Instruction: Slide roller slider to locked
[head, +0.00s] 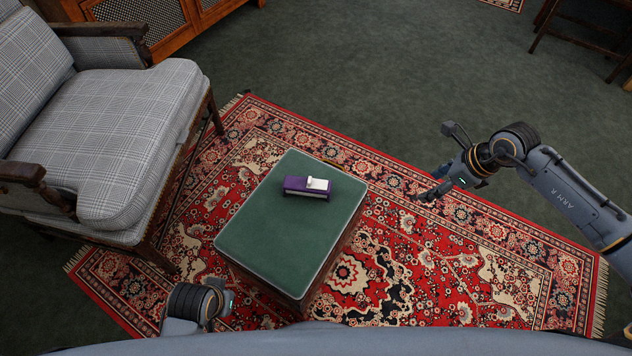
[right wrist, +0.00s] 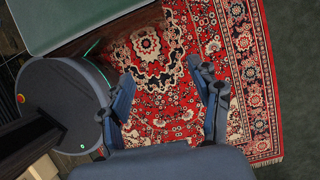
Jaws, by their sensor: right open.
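The roller slider is a purple block (head: 300,187) with a white sliding piece (head: 318,184) at its right end. It lies on the green top of a low box-like table (head: 268,237), toward the far part of that top. My right gripper (head: 432,188) is to the right of the table, above the rug and apart from the slider. In the right wrist view its two fingers (right wrist: 168,88) are spread with nothing between them. Part of my left arm shows at the bottom of the head view, but its fingers do not show. The roller slider is not in the right wrist view.
A plaid armchair (head: 130,130) stands left of the table. A red patterned rug (head: 470,255) lies under the table. A wooden cabinet (head: 165,22) is at the top left. The green tabletop around the slider is clear.

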